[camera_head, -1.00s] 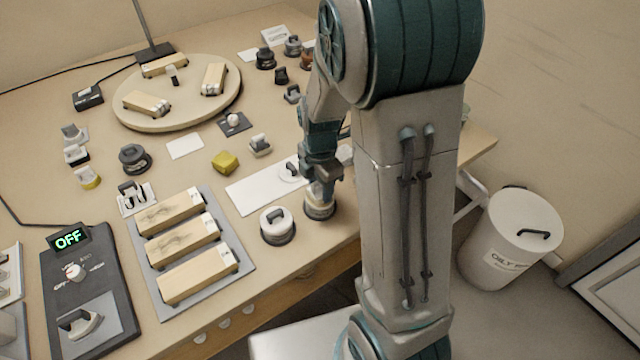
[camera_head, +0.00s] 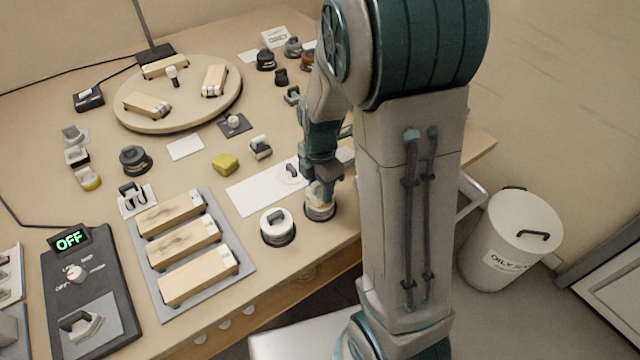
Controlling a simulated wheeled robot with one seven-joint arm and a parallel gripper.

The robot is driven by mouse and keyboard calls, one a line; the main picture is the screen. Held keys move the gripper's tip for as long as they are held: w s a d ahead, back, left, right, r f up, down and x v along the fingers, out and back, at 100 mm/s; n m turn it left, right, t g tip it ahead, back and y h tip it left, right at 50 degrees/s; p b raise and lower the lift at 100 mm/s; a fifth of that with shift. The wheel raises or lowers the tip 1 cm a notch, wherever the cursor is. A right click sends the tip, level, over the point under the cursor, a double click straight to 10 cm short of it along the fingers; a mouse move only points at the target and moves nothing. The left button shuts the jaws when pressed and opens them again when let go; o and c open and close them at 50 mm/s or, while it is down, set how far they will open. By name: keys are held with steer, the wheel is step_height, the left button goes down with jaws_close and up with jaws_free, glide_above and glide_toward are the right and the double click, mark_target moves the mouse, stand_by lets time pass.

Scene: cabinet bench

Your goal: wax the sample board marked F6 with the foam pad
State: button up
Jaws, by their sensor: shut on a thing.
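My gripper (camera_head: 321,187) points down at the front edge of the bench, shut on the top of a round, pale thing with a dark base (camera_head: 319,210). My fingers hide its top, so I cannot tell whether it is the foam pad. A similar round thing with a white top and dark handle (camera_head: 277,227) stands just left of it. Three pale wooden sample boards lie on a grey tray (camera_head: 150,277); the middle board (camera_head: 184,243) has dark streaks. More boards lie on a round turntable (camera_head: 190,119). The board marks are too small to read.
A white sheet (camera_head: 246,194) lies left of my gripper, with a small handled pad (camera_head: 291,172) on it. A yellow block (camera_head: 225,163) and several handled tools stand behind. A control panel (camera_head: 105,292) reading OFF is at front left. A white bin (camera_head: 512,240) stands off the bench.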

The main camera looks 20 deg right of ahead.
steer(key=shift+r+p, duration=1.95)
steer(key=shift+r, duration=1.2)
